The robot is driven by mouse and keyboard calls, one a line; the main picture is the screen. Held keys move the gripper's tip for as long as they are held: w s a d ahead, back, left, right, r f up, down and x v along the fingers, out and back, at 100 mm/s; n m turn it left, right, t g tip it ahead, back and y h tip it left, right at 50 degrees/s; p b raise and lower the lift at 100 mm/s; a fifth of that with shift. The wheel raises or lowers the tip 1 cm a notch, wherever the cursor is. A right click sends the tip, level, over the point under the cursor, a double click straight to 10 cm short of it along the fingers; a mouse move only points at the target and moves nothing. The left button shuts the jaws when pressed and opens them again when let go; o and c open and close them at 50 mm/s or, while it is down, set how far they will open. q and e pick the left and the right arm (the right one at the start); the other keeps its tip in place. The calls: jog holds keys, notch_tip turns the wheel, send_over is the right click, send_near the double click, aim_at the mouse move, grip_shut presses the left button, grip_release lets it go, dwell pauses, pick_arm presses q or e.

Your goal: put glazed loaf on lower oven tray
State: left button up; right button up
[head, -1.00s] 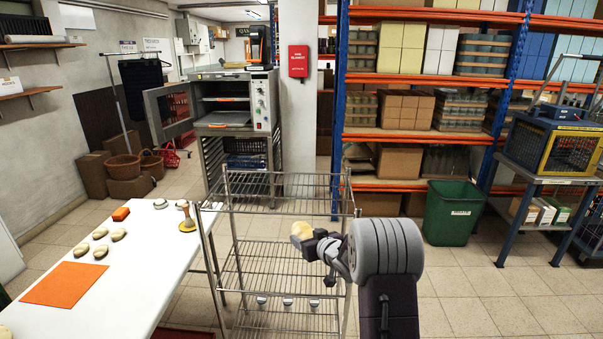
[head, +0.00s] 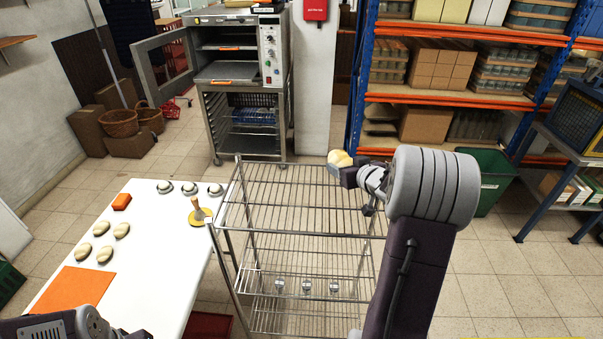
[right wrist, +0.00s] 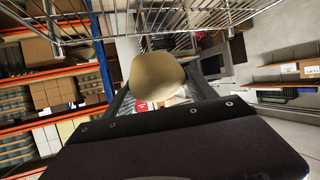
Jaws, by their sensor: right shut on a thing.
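My right gripper (head: 346,165) is shut on a pale golden loaf (head: 339,158) and holds it up at the back right corner of the wire rack. The loaf (right wrist: 157,80) fills the space between the fingers in the right wrist view. The oven (head: 240,50) stands at the back with its glass door (head: 162,58) swung open to the left. Its lower tray (head: 228,72) sits below an upper tray (head: 230,44), and both look empty. Part of my left arm shows at the lower left, but its gripper jaws cannot be made out.
The wire rack (head: 290,205) stands between me and the oven, with several small items on a lower shelf. A white table (head: 150,270) at left holds several rolls (head: 103,253) and an orange mat (head: 75,292). Blue and orange shelving (head: 450,98) and a green bin (head: 490,180) stand at right.

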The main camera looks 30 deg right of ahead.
jog(key=shift+r, duration=0.15)
jog(key=shift+a+f+b, duration=0.35)
jog(key=shift+a+b, duration=0.05)
jog(key=shift+a, duration=0.35)
jog(key=shift+w+a+f, duration=0.6)
jog(key=shift+w, duration=0.25)
send_over(312, 190)
notch_tip(312, 190, down, 5)
jog(key=shift+w+r, duration=0.1)
jog(key=shift+w, duration=0.05)
jog(key=shift+s+a+r, duration=0.1)
jog(key=shift+s, duration=0.15)
notch_tip(312, 190, down, 4)
jog(key=shift+r, duration=0.1)
jog(key=shift+w+f, duration=0.2)
jog(key=shift+s, duration=0.2)
jog(key=o, duration=1.2)
jog(key=shift+f+b, duration=0.1)
jog(key=shift+b, duration=0.2)
jog(key=o, duration=0.4)
pick_arm(q)
jog(key=shift+s+a+f, duration=0.1)
jog(key=shift+s+f, duration=0.35)
jog(key=shift+s, duration=0.15)
pick_arm(e)
jog(key=shift+o, duration=0.2)
